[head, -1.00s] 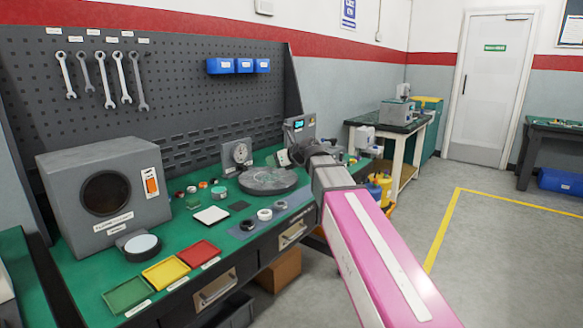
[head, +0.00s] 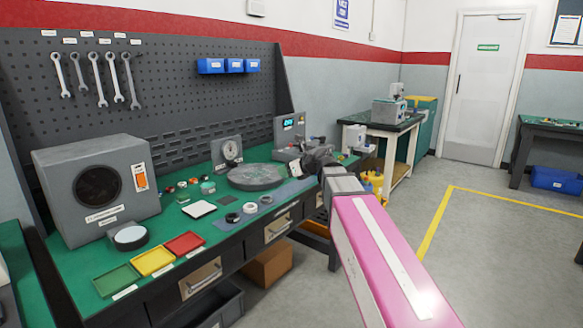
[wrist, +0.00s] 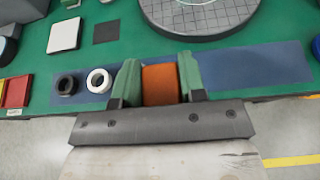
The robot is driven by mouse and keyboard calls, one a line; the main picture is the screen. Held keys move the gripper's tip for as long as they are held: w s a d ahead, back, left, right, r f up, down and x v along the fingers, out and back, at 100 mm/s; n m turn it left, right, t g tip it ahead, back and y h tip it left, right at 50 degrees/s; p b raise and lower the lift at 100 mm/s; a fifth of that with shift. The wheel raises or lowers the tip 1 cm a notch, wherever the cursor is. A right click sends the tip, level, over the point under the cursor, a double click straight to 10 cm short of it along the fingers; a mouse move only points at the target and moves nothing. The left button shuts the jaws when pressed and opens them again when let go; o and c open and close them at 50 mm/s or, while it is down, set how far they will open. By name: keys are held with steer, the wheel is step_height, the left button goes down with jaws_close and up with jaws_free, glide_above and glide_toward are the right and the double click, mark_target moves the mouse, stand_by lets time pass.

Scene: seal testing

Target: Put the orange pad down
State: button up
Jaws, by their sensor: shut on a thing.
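In the wrist view my gripper (wrist: 160,84) has its two green fingers closed on the sides of the orange pad (wrist: 160,85). The pad is over the blue mat (wrist: 230,70) near the bench's front edge; I cannot tell whether it touches the mat. A black ring (wrist: 66,85) and a white ring (wrist: 98,80) are on the mat to the left of the fingers. In the head view my gripper (head: 312,160) is at the right part of the bench, right of the round grey plate (head: 256,178); the pad is not distinguishable there.
A white square (wrist: 64,35) and a dark square (wrist: 106,32) lie on the green bench beyond the mat. Green, yellow and red trays (head: 185,243) stand at the bench's front left. A grey box (head: 97,188) stands behind them. The mat right of the pad is clear.

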steer(key=s+d+f, duration=0.5)
steer(key=d+f, duration=0.2)
steer(key=d, duration=0.3)
steer(key=s+d+f, duration=0.6)
steer(key=d+f, duration=0.2)
steer(key=d, duration=0.2)
steer(key=shift+s+d, duration=0.3)
steer(key=shift+d, duration=0.05)
steer(key=shift+f, duration=0.1)
